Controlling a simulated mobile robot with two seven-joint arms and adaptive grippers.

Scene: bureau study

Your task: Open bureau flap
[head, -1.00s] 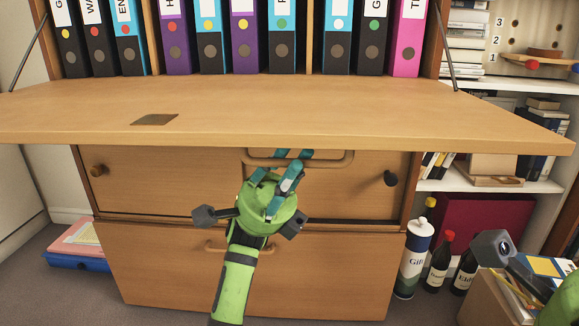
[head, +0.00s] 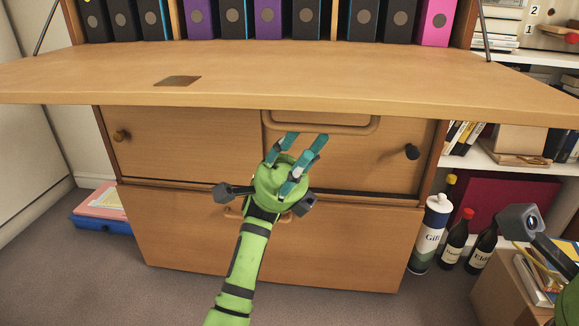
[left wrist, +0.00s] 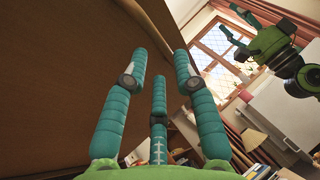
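The bureau flap (head: 330,75) is down and lies about level in the head view, held by stays at both sides. Its wooden bar handle (head: 322,125) shows just below the flap's front edge. My left gripper (head: 305,143) is below the flap, just under the handle, with its teal fingers spread and nothing between them. In the left wrist view the brown underside of the flap (left wrist: 60,70) fills the left side, and the fingers are apart from it. My right gripper (left wrist: 235,25) shows at the top right of that view, fingers apart and empty.
Binders (head: 268,20) stand in the bureau above the flap. Cupboard doors (head: 185,140) and a drawer (head: 330,250) are below. Bottles (head: 432,230) stand on the floor to the right, beside a box (head: 510,285). A blue folder (head: 100,222) lies at the left.

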